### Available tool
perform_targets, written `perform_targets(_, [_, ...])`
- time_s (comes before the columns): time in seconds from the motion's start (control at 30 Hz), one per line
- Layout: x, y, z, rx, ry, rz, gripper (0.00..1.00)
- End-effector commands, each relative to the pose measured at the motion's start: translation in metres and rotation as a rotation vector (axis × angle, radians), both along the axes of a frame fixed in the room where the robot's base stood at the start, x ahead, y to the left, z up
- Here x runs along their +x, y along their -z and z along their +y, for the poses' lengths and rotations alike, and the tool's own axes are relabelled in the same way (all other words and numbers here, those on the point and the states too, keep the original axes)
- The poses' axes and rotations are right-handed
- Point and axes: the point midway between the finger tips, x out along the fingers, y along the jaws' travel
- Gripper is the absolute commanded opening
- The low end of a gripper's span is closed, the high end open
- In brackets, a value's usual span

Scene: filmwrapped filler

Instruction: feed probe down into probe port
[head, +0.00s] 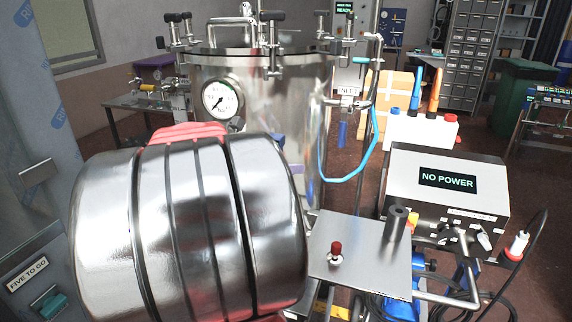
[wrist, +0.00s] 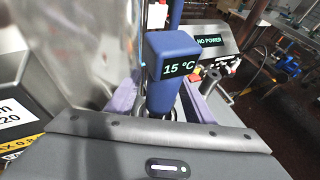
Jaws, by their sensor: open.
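The probe (wrist: 160,97), a blue body with a display reading 15 °C, stands in the middle of the wrist view. Its lower end is hidden behind the grey edge of my gripper housing. My gripper (wrist: 162,92) is open, with one lavender finger on each side of the probe's lower body; I cannot tell whether either touches it. In the head view my large metallic arm link hides most of the gripper and probe. I cannot make out the probe port for certain; a short grey hollow cylinder (head: 397,222) stands on a steel plate.
A steel vessel (head: 265,85) with a gauge and lid clamps stands close behind my arm. The steel plate (head: 358,258) also carries a red knob (head: 336,252). A control box (head: 445,185) reading NO POWER stands right, with cables beside it. A light-blue hose (head: 350,176) hangs from the vessel.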

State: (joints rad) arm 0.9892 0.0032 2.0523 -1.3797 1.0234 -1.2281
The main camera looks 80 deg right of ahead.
Motion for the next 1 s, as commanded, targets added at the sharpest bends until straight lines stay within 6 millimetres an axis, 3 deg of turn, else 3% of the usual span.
perform_targets(0.8, [0.056, -0.043, 0.088, -0.002, -0.003, -0.002, 0.48])
perform_targets(1.0, [0.064, -0.050, 0.102, -0.001, -0.001, -0.001, 0.48])
